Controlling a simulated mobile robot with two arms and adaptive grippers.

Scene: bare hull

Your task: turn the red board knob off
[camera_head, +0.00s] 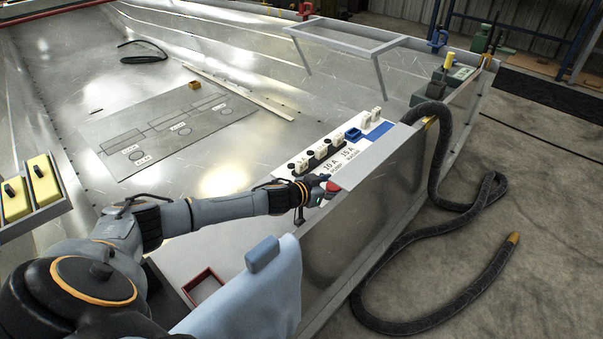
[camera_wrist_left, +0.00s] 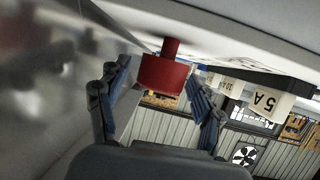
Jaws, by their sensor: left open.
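The red board knob (camera_head: 333,186) sits at the near end of the white panel (camera_head: 365,158) on the hull's side. In the left wrist view the red knob (camera_wrist_left: 163,74) has a wide round base and a narrower stem. My left gripper (camera_head: 325,185) reaches the knob from the left, partly covering it in the head view. In the wrist view my left gripper (camera_wrist_left: 160,82) is open, one finger on each side of the knob. I cannot tell whether either finger touches it. My right gripper is not in view.
A row of breakers (camera_head: 321,152) and a blue socket (camera_head: 353,134) stand farther along the panel. A light blue cloth (camera_head: 255,300) hangs over the near edge, close to my arm. A black hose (camera_head: 447,205) drapes over the hull side to the floor.

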